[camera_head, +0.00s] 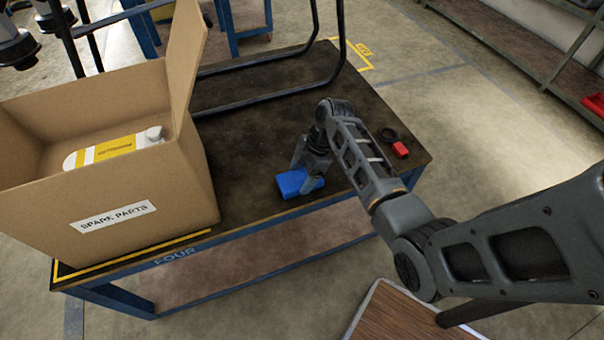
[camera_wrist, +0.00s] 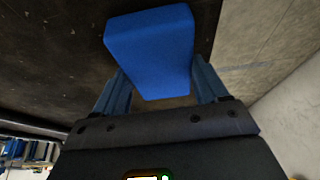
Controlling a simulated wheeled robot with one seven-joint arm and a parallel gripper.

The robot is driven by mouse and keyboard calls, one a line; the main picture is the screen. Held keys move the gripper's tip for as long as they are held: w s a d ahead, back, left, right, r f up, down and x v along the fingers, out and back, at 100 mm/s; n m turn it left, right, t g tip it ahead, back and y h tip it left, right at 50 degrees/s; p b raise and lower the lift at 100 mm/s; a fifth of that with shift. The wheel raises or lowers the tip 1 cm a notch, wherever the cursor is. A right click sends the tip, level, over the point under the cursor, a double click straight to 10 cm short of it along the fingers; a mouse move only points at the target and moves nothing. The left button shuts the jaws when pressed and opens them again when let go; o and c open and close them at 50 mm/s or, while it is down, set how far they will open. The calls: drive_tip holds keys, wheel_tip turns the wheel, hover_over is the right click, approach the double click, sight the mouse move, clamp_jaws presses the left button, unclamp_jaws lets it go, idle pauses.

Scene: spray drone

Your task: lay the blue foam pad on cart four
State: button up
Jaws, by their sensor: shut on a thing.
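The blue foam pad (camera_head: 298,183) is at my gripper (camera_head: 309,180), over the right part of cart four's dark top (camera_head: 250,150). The cart has "FOUR" on its front edge. In the wrist view the blue pad (camera_wrist: 150,45) sits between the two fingers of my gripper (camera_wrist: 160,85), which is shut on it. The pad is at or very close to the cart top; I cannot tell whether it touches. My fingers partly hide the pad in the head view.
An open cardboard box (camera_head: 120,180) marked "SPARE PARTS" fills the cart's left side, with a yellow and white bottle (camera_head: 115,150) inside. A black ring (camera_head: 388,135) and a red block (camera_head: 400,149) lie near the right edge. A dark tubular frame (camera_head: 265,98) stands behind.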

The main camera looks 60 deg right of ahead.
drive_tip(key=o, duration=1)
drive_tip(key=v, duration=1.2)
drive_tip(key=s+a+f+m+t+h, duration=0.25)
drive_tip(key=s+a, duration=0.25)
drive_tip(key=a, duration=0.3)
drive_tip(key=s+a+f+m+t+h, duration=0.2)
drive_tip(key=s+a+f+m, duration=0.25)
drive_tip(key=a, duration=0.35)
drive_tip(key=s+a+r+m+t, duration=0.2)
drive_tip(key=s+a+r+t, duration=0.2)
drive_tip(key=s+r, duration=0.4)
drive_tip(key=s+a+r+m+t, duration=0.2)
drive_tip(key=s+r, duration=0.6)
drive_tip(key=r, duration=0.8)
drive_tip(key=shift+s+a+t+y, duration=0.15)
drive_tip(key=shift+a+t+y, duration=0.3)
drive_tip(key=shift+a+t, duration=0.55)
